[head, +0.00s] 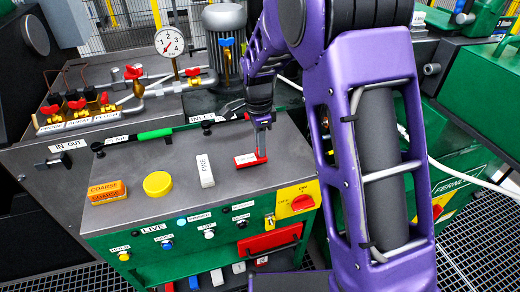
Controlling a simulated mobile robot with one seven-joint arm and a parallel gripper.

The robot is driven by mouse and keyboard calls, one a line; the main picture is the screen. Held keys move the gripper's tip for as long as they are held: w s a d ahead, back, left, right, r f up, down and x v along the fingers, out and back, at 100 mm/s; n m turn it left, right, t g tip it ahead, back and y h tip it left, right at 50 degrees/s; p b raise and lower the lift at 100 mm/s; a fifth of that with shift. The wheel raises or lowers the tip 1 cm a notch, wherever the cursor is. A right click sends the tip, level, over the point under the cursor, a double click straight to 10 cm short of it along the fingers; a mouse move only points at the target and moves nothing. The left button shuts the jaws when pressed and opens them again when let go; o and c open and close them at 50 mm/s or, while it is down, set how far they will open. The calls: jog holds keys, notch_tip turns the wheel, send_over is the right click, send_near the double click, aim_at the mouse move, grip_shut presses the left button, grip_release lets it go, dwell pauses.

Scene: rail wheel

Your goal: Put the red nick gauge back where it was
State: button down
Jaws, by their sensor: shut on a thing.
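The red nick gauge (246,161) is at the right part of the grey cabinet top, a low red piece with a pale face on its left. My gripper (262,150) points down from my purple arm and is shut on the right end of the red gauge. The gauge is at or just above the surface; I cannot tell whether it touches. Part of it is hidden by the fingers.
On the grey top (130,200) stand a white block (205,171), a yellow round piece (157,184) and orange COARSE blocks (107,192). A green rod (154,134) lies along the back edge. A pressure gauge (169,41) and red-handled valves (133,72) rise behind.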

jog(key=shift+f, duration=0.45)
jog(key=shift+f, duration=0.15)
jog(key=c, duration=0.8)
grip_release()
jog(key=shift+c, duration=0.2)
notch_tip(320, 180, up, 12)
jog(key=p, duration=0.2)
jog(key=shift+a, duration=0.15)
